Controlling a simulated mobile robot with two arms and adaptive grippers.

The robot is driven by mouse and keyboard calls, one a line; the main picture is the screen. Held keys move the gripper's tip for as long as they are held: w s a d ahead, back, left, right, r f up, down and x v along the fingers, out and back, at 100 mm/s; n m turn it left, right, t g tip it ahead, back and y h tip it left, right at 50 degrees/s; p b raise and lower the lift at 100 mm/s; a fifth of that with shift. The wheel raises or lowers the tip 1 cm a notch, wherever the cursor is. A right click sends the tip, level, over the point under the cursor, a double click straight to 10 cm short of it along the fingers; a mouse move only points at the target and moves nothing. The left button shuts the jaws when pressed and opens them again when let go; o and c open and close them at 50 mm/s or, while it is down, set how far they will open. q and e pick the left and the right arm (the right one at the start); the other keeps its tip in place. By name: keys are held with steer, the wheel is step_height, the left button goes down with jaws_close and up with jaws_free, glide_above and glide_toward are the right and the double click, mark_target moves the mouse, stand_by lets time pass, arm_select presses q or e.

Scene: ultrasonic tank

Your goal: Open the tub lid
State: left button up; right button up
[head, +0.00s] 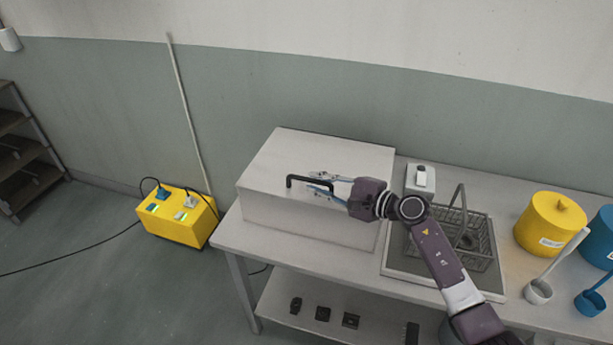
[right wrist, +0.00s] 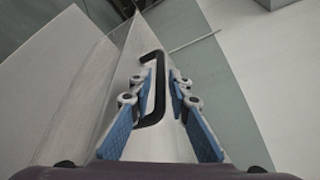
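The tub (head: 300,217) is a pale grey box on the left part of the table, and its flat lid (head: 335,151) lies shut. A black bar handle (head: 291,181) stands at the lid's front side; it also shows in the right wrist view (right wrist: 160,75). My right gripper (head: 318,183) reaches in from the right at the handle. Its blue-padded fingers (right wrist: 159,84) lie on either side of the handle bar, with a gap visible on the right side, so it looks open around the bar. My left gripper is in neither view.
A wire basket (head: 478,240) with a raised handle stands right of the tub, beside a small white device (head: 420,180). A yellow power box (head: 178,218) sits on the floor at left.

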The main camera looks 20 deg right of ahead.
steer(key=shift+p+x, duration=0.3)
steer(key=shift+x, duration=1.5)
steer(key=shift+c, duration=0.5)
jaws_close()
